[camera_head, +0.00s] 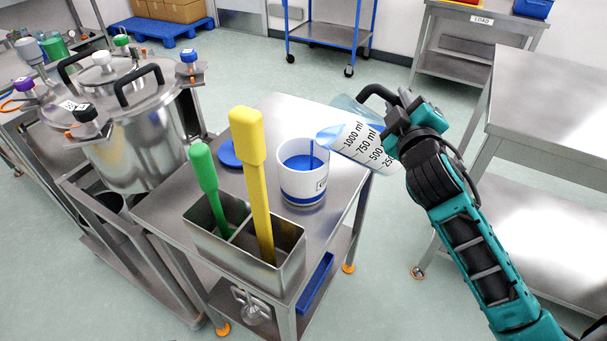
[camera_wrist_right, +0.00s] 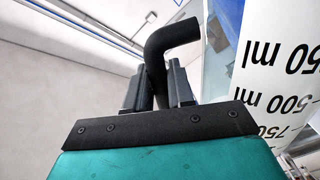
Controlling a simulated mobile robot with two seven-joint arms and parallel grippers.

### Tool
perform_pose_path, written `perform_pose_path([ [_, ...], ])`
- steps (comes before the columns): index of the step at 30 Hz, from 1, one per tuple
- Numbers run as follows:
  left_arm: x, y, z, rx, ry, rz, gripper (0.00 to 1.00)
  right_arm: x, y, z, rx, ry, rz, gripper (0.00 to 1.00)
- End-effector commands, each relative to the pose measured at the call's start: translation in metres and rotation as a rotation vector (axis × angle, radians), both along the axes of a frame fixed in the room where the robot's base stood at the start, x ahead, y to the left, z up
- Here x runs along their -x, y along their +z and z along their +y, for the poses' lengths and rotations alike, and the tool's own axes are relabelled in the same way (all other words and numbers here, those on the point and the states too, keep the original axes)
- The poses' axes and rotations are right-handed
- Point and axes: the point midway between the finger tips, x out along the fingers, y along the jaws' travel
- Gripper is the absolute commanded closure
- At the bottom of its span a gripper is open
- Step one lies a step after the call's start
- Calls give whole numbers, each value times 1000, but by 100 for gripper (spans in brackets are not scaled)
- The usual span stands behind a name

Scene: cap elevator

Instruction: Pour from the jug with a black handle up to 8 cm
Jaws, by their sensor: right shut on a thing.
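My right gripper (camera_head: 398,118) is shut on the jug's handle. In the right wrist view the fingers (camera_wrist_right: 160,85) close around the black handle (camera_wrist_right: 168,50). My left gripper is not in view.
The steel trolley (camera_head: 330,225) also carries a blue lid (camera_head: 229,153) and a steel holder (camera_head: 205,240) with a green tool (camera_head: 205,172) and a yellow tool (camera_head: 250,150). A large steel vessel (camera_head: 140,140) stands left. A steel table (camera_head: 540,105) is at right.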

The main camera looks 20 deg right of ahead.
Motion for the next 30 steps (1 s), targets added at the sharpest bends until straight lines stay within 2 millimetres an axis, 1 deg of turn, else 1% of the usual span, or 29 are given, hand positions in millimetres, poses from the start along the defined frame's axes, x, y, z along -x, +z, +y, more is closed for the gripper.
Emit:
perform_pose_path([
  [1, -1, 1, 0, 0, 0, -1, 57, 0, 3, 0, 1, 1, -8, 100],
  [14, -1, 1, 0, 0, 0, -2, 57, 0, 3, 0, 1, 1, -8, 100],
  [22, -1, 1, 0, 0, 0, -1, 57, -1, 7, 4, 41, 2, 6, 100],
  [30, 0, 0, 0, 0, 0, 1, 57, -1, 7, 4, 43, 1, 7, 100],
])
